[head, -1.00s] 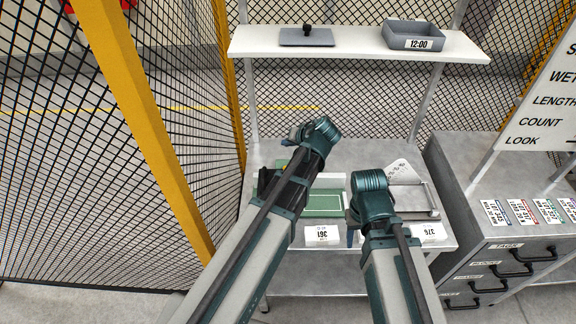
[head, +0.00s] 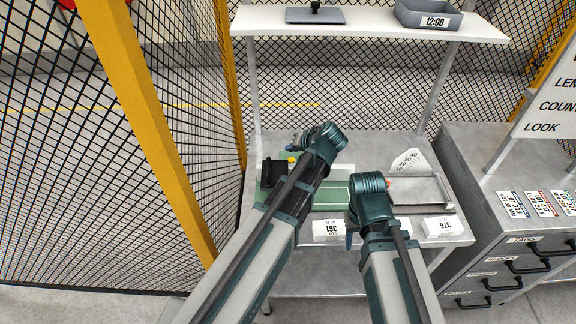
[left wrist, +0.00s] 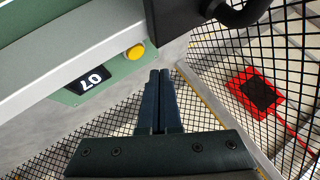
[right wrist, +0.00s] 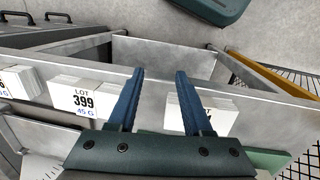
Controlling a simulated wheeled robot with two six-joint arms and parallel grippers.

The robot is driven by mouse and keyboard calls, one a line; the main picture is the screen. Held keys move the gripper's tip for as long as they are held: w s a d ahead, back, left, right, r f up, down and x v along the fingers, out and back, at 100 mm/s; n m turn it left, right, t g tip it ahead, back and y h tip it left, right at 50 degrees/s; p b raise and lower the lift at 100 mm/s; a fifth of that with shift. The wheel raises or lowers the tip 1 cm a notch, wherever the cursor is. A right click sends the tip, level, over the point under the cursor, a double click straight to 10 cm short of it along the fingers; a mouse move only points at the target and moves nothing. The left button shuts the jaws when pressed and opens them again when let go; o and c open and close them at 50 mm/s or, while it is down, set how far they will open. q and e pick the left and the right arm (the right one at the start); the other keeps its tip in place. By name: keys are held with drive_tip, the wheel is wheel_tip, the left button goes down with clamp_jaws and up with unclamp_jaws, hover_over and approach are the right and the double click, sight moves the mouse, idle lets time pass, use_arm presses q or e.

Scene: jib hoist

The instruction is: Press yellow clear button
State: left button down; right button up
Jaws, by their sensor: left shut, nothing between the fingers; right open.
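The yellow button (left wrist: 135,52) sits on a green panel beside a black display reading 07 (left wrist: 90,80) in the left wrist view. In the head view the button (head: 291,160) is a small yellow spot beside my left arm, on the green machine (head: 264,191). My left gripper (left wrist: 159,74) is shut and empty; its fingertips appear just right of and below the button, and I cannot tell the gap in depth. My right gripper (right wrist: 160,74) is open and empty above the front of the bench, by the white cards.
White cards marked 361 (head: 328,230) and 376 (head: 442,227) are at the bench's front edge. A metal tray with a dial plate (head: 410,163) stands right. A shelf (head: 380,24) is above, a drawer cabinet (head: 500,180) right, and mesh fencing (head: 60,170) left.

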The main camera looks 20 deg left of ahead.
use_arm(q)
drive_tip(key=shift+f+b, duration=0.3)
drive_tip(key=shift+f, duration=0.45)
use_arm(e)
drive_tip(key=shift+d+f, duration=0.25)
drive_tip(key=shift+f, duration=0.55)
use_arm(q)
drive_tip(key=shift+d+f, duration=0.1)
drive_tip(key=shift+d, duration=0.2)
use_arm(e)
drive_tip(key=shift+s+d+f, duration=0.15)
drive_tip(key=shift+d+f, duration=0.05)
drive_tip(key=shift+d, duration=0.05)
use_arm(q)
drive_tip(key=shift+a+f, duration=0.1)
drive_tip(key=shift+a, duration=0.05)
drive_tip(key=shift+f+b, duration=0.4)
drive_tip(key=shift+b, duration=0.2)
use_arm(e)
drive_tip(key=shift+f, duration=0.4)
